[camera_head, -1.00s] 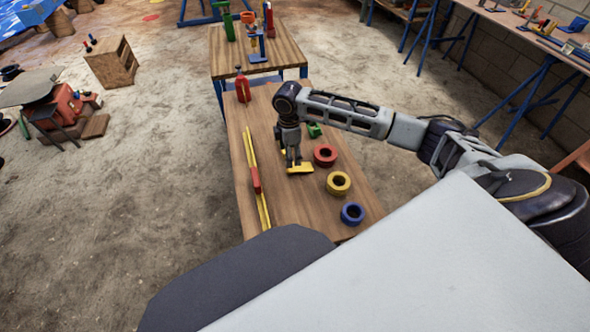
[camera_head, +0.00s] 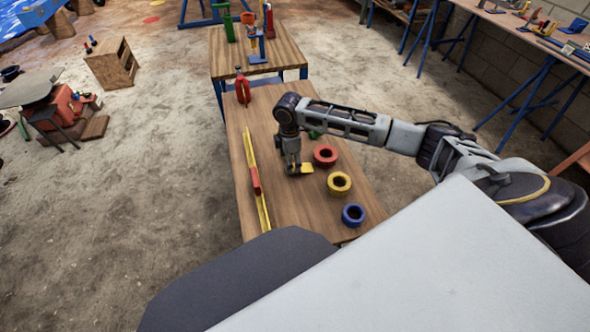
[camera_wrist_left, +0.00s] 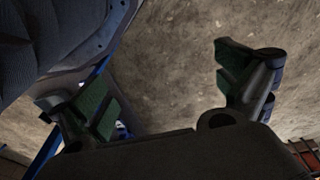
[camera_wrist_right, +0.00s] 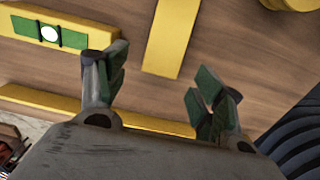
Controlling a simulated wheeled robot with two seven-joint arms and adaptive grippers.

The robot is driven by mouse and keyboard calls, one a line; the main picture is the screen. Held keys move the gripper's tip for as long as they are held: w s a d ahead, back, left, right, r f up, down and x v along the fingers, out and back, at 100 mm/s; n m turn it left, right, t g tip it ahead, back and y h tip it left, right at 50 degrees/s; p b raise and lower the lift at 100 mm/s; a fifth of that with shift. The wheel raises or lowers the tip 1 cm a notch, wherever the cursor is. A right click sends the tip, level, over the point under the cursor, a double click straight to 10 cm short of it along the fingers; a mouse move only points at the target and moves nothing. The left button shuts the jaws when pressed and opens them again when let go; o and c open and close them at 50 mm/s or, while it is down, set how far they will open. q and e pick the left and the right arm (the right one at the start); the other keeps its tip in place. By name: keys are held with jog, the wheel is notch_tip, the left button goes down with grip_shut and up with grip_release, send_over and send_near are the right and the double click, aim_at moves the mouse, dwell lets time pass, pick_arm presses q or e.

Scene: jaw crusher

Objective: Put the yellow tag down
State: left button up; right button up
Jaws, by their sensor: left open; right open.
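The yellow tag (camera_head: 307,168) shows on the wooden table (camera_head: 300,208) in the head view, just right of my right gripper (camera_head: 293,171). The gripper hides part of it. In the right wrist view, a flat yellow strip that looks like the tag (camera_wrist_right: 172,35) lies beyond the fingertips. My right gripper (camera_wrist_right: 160,88) is open there, with only wood visible directly between its fingertips. My left gripper (camera_wrist_left: 165,80) is open and empty above bare ground; it is not in the head view.
A red ring (camera_head: 325,155), a yellow ring (camera_head: 339,184) and a blue ring (camera_head: 353,214) lie to the right. A long yellow bar with a red part (camera_head: 255,180) lies to the left. A red object (camera_head: 242,90) stands at the far end. Table wood near the front is clear.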

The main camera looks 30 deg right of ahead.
jog(key=shift+f, duration=0.45)
notch_tip(320, 180, down, 3)
jog(key=shift+s+f+b, duration=0.1)
jog(key=shift+f+b, duration=0.05)
jog(key=shift+b, duration=0.55)
jog(key=shift+f, duration=0.2)
pick_arm(q)
jog(key=r, duration=0.3)
jog(key=shift+w+d+r+t, duration=0.15)
jog(key=shift+w+d+t, duration=0.15)
jog(key=shift+d, duration=0.05)
pick_arm(e)
jog(key=shift+c, duration=0.3)
jog(key=c, duration=1)
jog(key=shift+r, duration=0.1)
